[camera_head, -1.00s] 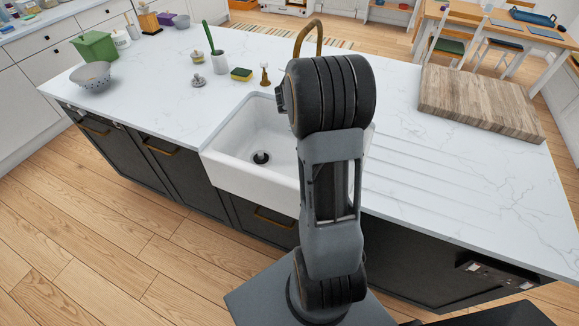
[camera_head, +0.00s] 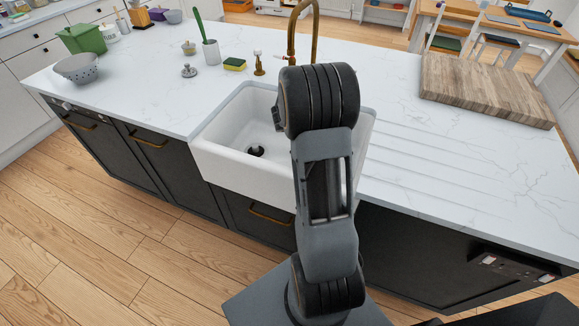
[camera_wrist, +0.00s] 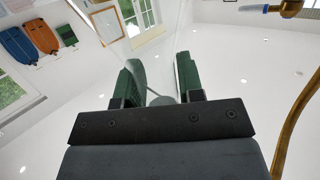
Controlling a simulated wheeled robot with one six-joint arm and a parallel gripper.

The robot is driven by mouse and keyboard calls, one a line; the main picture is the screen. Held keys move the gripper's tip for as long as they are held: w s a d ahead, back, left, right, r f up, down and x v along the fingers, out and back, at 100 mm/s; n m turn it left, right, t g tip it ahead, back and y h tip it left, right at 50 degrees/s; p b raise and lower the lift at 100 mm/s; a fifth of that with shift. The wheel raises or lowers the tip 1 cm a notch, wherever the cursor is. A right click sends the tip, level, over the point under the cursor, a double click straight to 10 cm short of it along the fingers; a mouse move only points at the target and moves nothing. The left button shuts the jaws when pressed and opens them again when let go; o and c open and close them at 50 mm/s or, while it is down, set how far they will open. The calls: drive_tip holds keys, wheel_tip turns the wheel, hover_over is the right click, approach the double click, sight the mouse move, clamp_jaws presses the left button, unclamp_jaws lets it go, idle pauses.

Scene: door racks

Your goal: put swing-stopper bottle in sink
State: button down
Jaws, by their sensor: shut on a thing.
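In the wrist view my gripper (camera_wrist: 158,78) has its two dark green fingers closed around a clear glass bottle (camera_wrist: 152,45), which I take as the swing-stopper bottle. Its see-through body extends toward the top of the view; its stopper cannot be made out. The white sink (camera_head: 233,122) is set into the island's front edge in the head view, with a dark drain at its bottom. My arm covers the right part of the sink. The gripper and bottle are hidden in the head view.
A brass faucet (camera_head: 316,38) rises behind the sink and shows at the right of the wrist view (camera_wrist: 296,110). A soap dispenser (camera_head: 259,66), sponge (camera_head: 235,64) and brush holder (camera_head: 211,53) stand behind it. A wooden board (camera_head: 485,92) lies right. The ribbed drainer area is clear.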

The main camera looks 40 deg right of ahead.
wheel_tip(320, 180, down, 11)
idle(0.8)
drive_tip(key=shift+b, duration=0.3)
drive_tip(key=shift+f, duration=0.1)
drive_tip(key=c, duration=0.8)
unclamp_jaws()
drive_tip(key=shift+o, duration=0.2)
drive_tip(key=s+v, duration=0.1)
drive_tip(key=v, duration=0.6)
drive_tip(key=shift+w+a+b, duration=0.25)
drive_tip(key=shift+w+b, duration=0.05)
drive_tip(key=shift+w, duration=0.15)
drive_tip(key=shift+r, duration=0.25)
